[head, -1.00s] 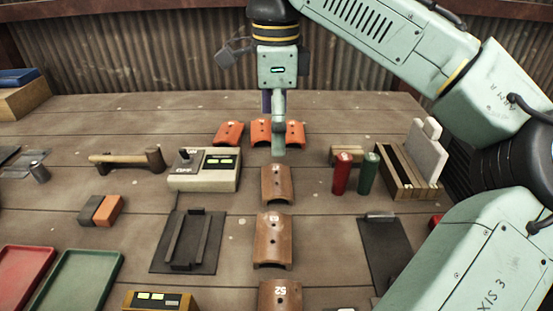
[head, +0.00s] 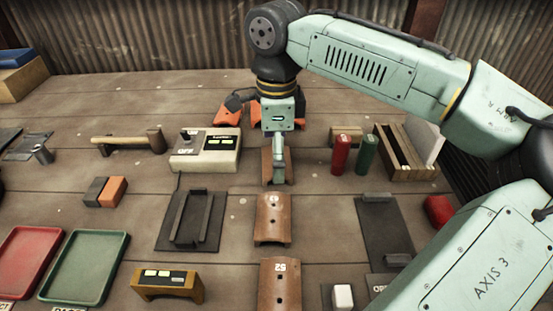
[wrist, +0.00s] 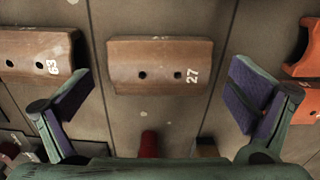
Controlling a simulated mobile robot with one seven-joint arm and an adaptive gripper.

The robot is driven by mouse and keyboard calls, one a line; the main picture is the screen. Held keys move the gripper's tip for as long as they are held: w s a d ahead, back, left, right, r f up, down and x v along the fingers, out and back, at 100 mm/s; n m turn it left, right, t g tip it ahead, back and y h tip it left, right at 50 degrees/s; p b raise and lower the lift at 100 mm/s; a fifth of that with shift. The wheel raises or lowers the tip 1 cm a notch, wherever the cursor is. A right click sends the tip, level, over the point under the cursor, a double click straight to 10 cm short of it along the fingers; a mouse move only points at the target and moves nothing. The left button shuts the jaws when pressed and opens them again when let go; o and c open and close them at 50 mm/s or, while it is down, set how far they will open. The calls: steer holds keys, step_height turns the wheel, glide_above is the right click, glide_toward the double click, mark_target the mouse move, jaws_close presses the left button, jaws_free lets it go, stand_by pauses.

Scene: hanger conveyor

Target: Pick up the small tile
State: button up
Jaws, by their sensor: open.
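Brown curved tiles lie in a column on the wooden table. A tile marked 27 (wrist: 160,62) lies between my spread fingers in the wrist view. In the head view this tile (head: 266,160) is partly hidden behind my gripper (head: 279,178). In the wrist view my gripper (wrist: 160,88) is open and empty, its fingers near the two ends of the tile. A tile marked 52 (head: 280,290) is nearest.
Orange tiles (head: 230,114) lie behind. A control box (head: 205,150) with a lever stands left of the column. A red cylinder (head: 341,155) and a green cylinder (head: 366,155) stand right, near a wooden rack (head: 410,165). Dark fixtures (head: 192,220) flank the column.

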steer(key=shift+f, duration=0.1)
steer(key=shift+c, duration=0.4)
steer(key=c, duration=1.1)
steer(key=shift+c, duration=0.2)
